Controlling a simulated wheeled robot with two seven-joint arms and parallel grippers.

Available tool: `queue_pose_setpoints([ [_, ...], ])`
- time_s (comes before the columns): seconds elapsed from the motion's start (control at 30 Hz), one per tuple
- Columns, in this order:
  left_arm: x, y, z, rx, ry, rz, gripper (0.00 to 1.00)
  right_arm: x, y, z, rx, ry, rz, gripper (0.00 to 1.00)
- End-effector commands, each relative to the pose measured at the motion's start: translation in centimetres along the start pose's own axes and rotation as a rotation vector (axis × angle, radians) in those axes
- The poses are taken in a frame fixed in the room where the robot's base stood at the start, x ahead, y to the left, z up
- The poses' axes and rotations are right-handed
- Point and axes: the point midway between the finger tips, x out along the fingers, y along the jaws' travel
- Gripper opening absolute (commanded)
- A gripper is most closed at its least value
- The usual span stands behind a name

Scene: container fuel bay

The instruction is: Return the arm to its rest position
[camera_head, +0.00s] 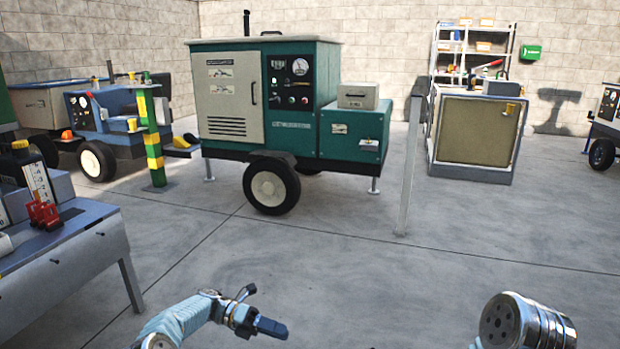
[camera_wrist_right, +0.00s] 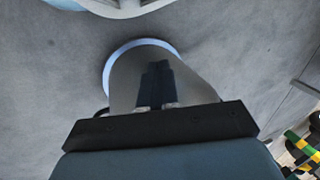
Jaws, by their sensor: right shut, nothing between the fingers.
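My left gripper (camera_head: 272,327) is low in the middle of the head view, above the bare floor, with its dark fingers pointing right. From this side I cannot tell whether they are apart, and I see nothing in them. My right arm (camera_head: 522,322) shows at the lower right of the head view as a thick metal-capped link; its gripper is out of that view. In the right wrist view my right gripper (camera_wrist_right: 157,70) has its two dark fingers together, with nothing between them. A pale rounded shape lies behind the fingers, over grey floor.
A green generator trailer (camera_head: 262,100) stands ahead, with a grey post (camera_head: 408,170) to its right. A metal bench (camera_head: 60,262) with a bottle and red fitting is at the left. A green-yellow post (camera_head: 153,140) stands behind it. The concrete floor (camera_head: 330,265) in front is clear.

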Motion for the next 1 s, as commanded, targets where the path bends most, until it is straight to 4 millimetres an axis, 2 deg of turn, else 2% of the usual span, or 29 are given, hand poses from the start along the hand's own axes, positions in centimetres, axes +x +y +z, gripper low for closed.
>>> queue_pose_setpoints([
  [0.17, 1.8, 2.4, -1.5, 0.073, 0.018, 0.092, 0.35, -0.1, -0.1, 0.0, -0.001, -0.001, -0.001, 0.00],
  [0.37, 4.3, 6.2, -5.3, 0.238, 0.107, 0.254, 0.35, -0.3, -0.2, 0.1, -0.002, -0.002, -0.002, 0.00],
  [0.47, 5.6, 8.2, -8.6, 0.370, 0.203, 0.346, 0.35, -0.4, -0.3, 0.1, -0.003, -0.003, -0.002, 0.00],
  [0.57, 6.7, 10.0, -13.4, 0.563, 0.364, 0.436, 0.35, -0.6, -0.5, 0.1, -0.003, -0.004, -0.003, 0.00],
  [0.63, 7.2, 10.7, -17.8, 0.756, 0.528, 0.482, 0.35, -0.7, -0.6, 0.1, -0.004, -0.005, -0.004, 0.00],
  [0.7, 7.4, 10.6, -22.4, 0.985, 0.720, 0.492, 0.35, -0.9, -0.7, 0.2, -0.005, -0.005, -0.005, 0.00],
  [0.8, 7.5, 9.2, -27.9, 1.325, 0.981, 0.443, 0.35, -1.1, -0.8, 0.2, -0.006, -0.007, -0.006, 0.00],
  [0.9, 7.7, 6.8, -31.6, 1.625, 1.187, 0.352, 0.35, -1.2, -0.9, 0.3, -0.007, -0.008, -0.007, 0.00],
  [1.0, 8.0, 4.5, -33.8, 1.852, 1.322, 0.266, 0.35, -1.3, -1.0, 0.3, -0.007, -0.008, -0.007, 0.00],
])
